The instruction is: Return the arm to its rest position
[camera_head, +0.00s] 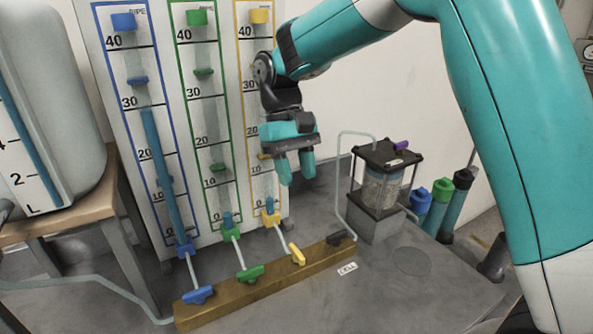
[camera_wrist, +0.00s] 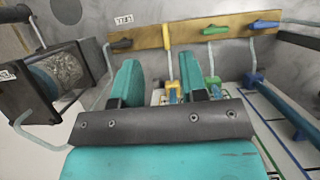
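My gripper (camera_head: 296,174) hangs in the air in front of the yellow-framed gauge (camera_head: 262,100), above the wooden lever bar (camera_head: 225,303). Its two teal fingers stand apart with nothing between them, also in the wrist view (camera_wrist: 158,78). My arm reaches in from the upper right, bent and raised. On the bar are a blue lever (camera_head: 198,295), a green lever (camera_head: 250,274), a yellow lever (camera_head: 298,255) and a black lever (camera_head: 340,238). In the wrist view the yellow lever (camera_wrist: 167,38) is turned across the bar, while the others lie roughly along it.
A blue gauge (camera_head: 132,100) and a green gauge (camera_head: 205,100) stand behind. A caged cell (camera_head: 380,180) stands right of the bar, with capped cylinders (camera_head: 436,205) beyond. A white tank (camera_head: 50,100) sits on a wooden stand at left. The grey table front right is clear.

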